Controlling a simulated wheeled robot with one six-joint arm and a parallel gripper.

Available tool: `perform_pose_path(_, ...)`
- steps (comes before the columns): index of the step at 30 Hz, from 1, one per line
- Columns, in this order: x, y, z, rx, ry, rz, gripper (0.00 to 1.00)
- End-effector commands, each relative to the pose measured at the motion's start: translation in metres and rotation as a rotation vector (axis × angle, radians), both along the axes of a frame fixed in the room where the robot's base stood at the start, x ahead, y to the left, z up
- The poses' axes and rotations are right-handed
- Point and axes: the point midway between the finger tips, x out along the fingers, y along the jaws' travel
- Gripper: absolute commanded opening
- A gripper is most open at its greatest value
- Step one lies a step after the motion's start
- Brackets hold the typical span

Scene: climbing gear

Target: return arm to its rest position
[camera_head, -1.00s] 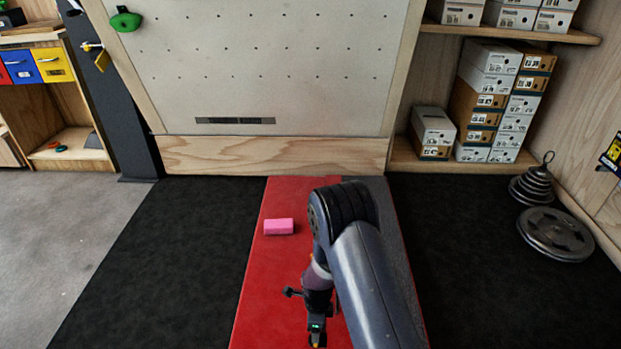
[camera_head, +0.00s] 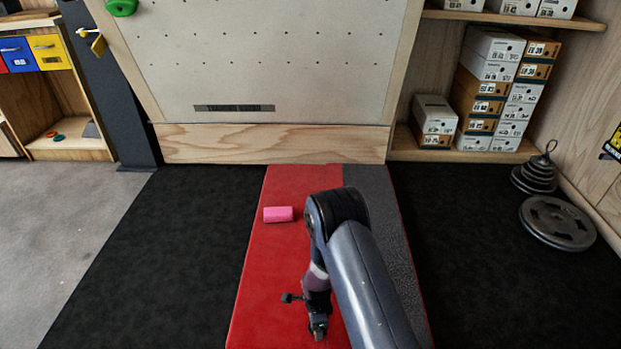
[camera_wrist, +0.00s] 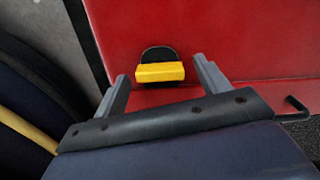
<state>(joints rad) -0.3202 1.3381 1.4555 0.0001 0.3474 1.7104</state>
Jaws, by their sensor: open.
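My arm (camera_head: 362,275) is bent over the red and grey mat, with its elbow raised and its forearm hanging down. My gripper (camera_head: 318,332) is low over the red part of the mat in the head view. In the wrist view my gripper (camera_wrist: 163,78) is open, its two grey fingers spread apart. A yellow block-like piece with a dark rounded part behind it (camera_wrist: 160,72) shows between the fingers against the red; I cannot tell whether it touches them.
A pink block (camera_head: 278,214) lies on the red mat (camera_head: 262,290), left of my arm. A climbing board (camera_head: 270,60) stands behind the mat. Shoe boxes (camera_head: 490,80) fill shelves at the right, and weight plates (camera_head: 557,223) lie on the floor. Black flooring (camera_head: 150,260) at left is clear.

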Motion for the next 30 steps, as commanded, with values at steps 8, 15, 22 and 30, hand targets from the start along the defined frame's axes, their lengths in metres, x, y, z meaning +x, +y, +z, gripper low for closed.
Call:
perform_pose_path(8,-0.0003,-0.0002,0.0012,0.000,0.001,0.223,0.71)
perform_pose_path(15,-0.0004,-0.0002,0.0014,0.000,0.001,0.417,0.71)
perform_pose_path(22,-0.0002,-0.0001,0.0017,0.000,0.001,0.602,0.71)
perform_pose_path(30,-0.0006,-0.0002,0.0018,-0.001,0.002,0.819,0.71)
